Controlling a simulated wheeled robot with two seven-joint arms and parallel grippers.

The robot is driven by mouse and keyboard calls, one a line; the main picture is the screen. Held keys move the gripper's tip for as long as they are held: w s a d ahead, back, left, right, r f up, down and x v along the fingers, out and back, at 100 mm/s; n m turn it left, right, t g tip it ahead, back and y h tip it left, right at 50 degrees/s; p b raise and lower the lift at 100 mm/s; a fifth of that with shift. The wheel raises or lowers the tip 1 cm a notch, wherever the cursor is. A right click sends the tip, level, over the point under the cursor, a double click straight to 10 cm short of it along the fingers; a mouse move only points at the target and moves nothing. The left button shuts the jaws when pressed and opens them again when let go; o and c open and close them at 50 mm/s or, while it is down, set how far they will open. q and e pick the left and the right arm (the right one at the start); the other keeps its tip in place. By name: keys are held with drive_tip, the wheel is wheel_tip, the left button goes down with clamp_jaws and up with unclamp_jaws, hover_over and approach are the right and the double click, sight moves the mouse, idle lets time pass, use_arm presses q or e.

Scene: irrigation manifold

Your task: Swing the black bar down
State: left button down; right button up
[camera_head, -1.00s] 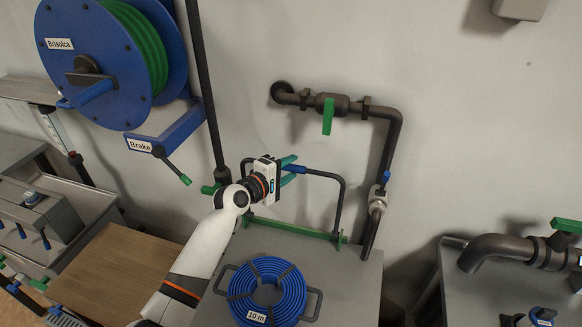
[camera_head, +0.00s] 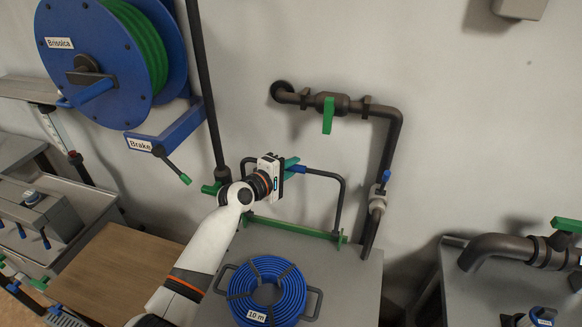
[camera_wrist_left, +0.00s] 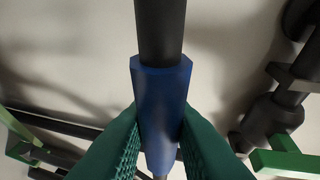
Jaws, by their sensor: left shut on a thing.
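The black bar (camera_head: 341,190) is an upright U-shaped frame. It stands on a green base strip (camera_head: 296,228) at the back of a grey table against the wall. Its top run carries a blue sleeve, which shows large in the left wrist view (camera_wrist_left: 161,95), with the black bar (camera_wrist_left: 160,30) continuing above it. My left gripper (camera_head: 291,167) is at the top of the bar. Its green fingers (camera_wrist_left: 160,145) are shut on the blue sleeve, one on each side. My right gripper is not in view.
A coil of blue hose (camera_head: 267,292) lies on the grey table (camera_head: 345,285) in front of the bar. A wall pipe with a green lever (camera_head: 328,115) runs above and down the right side. A blue hose reel (camera_head: 112,60) hangs at upper left.

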use_arm(q)
drive_tip(key=s+a+f+m+t+h+b, duration=0.1)
drive_tip(key=s+f+t+b, duration=0.1)
drive_tip(key=s+b, duration=0.4)
drive_tip(key=s+a+f+m+t+h+b, duration=0.1)
drive_tip(key=s+f+t+h+b, duration=0.1)
drive_tip(key=s+b, duration=0.5)
drive_tip(key=shift+a+f+b, duration=0.2)
drive_tip(key=shift+a+b, duration=0.1)
drive_tip(key=shift+b, duration=1.35)
drive_tip(key=c, duration=1.3)
unclamp_jaws()
